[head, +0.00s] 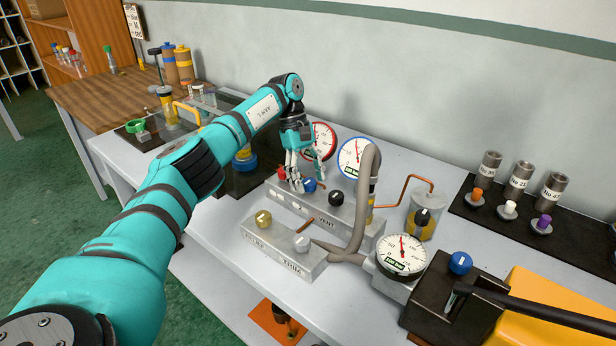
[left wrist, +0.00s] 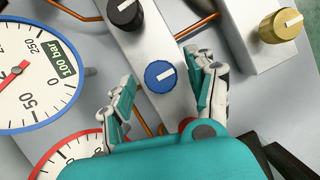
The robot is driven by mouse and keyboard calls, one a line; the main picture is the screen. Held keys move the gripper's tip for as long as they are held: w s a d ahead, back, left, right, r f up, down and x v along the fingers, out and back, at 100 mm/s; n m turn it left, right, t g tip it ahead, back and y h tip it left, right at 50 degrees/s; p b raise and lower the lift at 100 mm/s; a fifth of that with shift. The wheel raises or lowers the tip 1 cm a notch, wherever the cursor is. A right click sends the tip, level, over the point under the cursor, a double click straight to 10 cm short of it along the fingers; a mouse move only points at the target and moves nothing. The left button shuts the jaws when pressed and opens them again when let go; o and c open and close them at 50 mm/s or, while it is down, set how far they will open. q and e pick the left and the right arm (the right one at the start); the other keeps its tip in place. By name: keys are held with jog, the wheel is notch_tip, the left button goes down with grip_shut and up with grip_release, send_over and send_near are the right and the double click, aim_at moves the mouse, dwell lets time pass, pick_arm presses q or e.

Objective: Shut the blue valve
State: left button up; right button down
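The blue valve (left wrist: 161,77) is a round blue knob with a white pointer line, set on a grey metal block (left wrist: 155,40). In the head view the blue knob (head: 309,185) shows on the rear block, beside the black knob. My left gripper (left wrist: 163,90) is open, with one finger on each side of the blue knob; I cannot tell whether they touch it. In the head view my left gripper (head: 306,178) hangs over the block from above. My right gripper is not in view.
A black knob (head: 336,198) sits next to the blue one. A red-rimmed gauge (head: 321,141) and a blue-rimmed gauge (head: 355,157) stand behind. A front block carries a gold knob (head: 263,219) and a silver knob (head: 302,242). A grey hose (head: 366,200) arches on the right.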

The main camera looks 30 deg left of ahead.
pick_arm(q)
jog(key=s+v, duration=0.1)
jog(key=v, duration=0.6)
jog(key=shift+w+r, duration=0.2)
jog(key=shift+w, duration=0.35)
jog(key=shift+a, duration=0.1)
